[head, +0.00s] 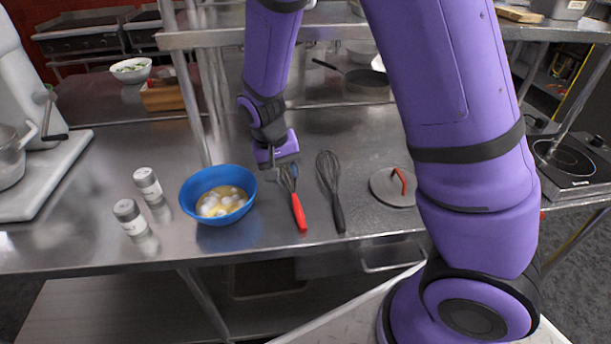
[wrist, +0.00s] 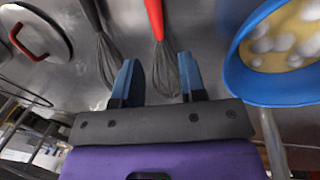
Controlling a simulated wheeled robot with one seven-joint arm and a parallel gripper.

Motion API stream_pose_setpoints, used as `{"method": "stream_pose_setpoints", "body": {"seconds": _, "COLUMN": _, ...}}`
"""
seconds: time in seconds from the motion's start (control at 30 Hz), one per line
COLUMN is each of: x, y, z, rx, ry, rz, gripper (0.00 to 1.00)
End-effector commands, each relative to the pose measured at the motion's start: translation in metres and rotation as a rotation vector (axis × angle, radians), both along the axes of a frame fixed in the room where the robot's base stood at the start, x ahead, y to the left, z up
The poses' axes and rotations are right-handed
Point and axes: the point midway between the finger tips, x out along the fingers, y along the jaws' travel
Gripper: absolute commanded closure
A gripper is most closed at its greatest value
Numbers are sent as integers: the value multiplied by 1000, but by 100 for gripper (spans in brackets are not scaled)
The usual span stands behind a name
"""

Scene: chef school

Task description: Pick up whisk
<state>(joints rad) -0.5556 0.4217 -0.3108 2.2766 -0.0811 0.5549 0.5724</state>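Two whisks lie on the steel counter. The red-handled whisk (head: 298,209) has its wire head at the back and handle toward the front; it also shows in the wrist view (wrist: 155,20). The black-handled whisk (head: 337,212) lies to its right in the head view, and to its left in the wrist view (wrist: 107,50). My gripper (head: 280,170) is at the red whisk's wire head. In the wrist view, the blue-grey fingers of my gripper (wrist: 157,78) are apart, with the red whisk's wires appearing between them. I cannot tell whether they touch.
A blue bowl (head: 187,203) with eggs stands left of the red whisk. Two shakers (head: 148,185) (head: 130,217) stand further left. A lid with a red handle (head: 385,192) lies right of the black whisk. A shelf post (head: 188,105) rises behind the bowl.

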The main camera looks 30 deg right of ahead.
Motion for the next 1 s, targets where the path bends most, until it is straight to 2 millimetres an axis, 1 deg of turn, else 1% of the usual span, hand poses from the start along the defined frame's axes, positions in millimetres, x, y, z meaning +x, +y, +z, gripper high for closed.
{"method": "stream_pose_setpoints", "body": {"seconds": 0.17, "x": -1, "y": -3, "z": -19, "rx": -6, "ry": 5, "rz": -2, "gripper": 62}}
{"method": "stream_pose_setpoints", "body": {"seconds": 0.33, "x": -2, "y": -8, "z": -43, "rx": -6, "ry": 5, "rz": -1, "gripper": 62}}
{"method": "stream_pose_setpoints", "body": {"seconds": 0.43, "x": -2, "y": -9, "z": -53, "rx": -4, "ry": 3, "rz": 1, "gripper": 62}}
{"method": "stream_pose_setpoints", "body": {"seconds": 0.63, "x": -3, "y": -12, "z": -63, "rx": -4, "ry": 3, "rz": 0, "gripper": 62}}
{"method": "stream_pose_setpoints", "body": {"seconds": 0.9, "x": -7, "y": -21, "z": -98, "rx": -5, "ry": 4, "rz": -2, "gripper": 62}}
{"method": "stream_pose_setpoints", "body": {"seconds": 1.0, "x": -7, "y": -23, "z": -105, "rx": -4, "ry": 3, "rz": -1, "gripper": 62}}
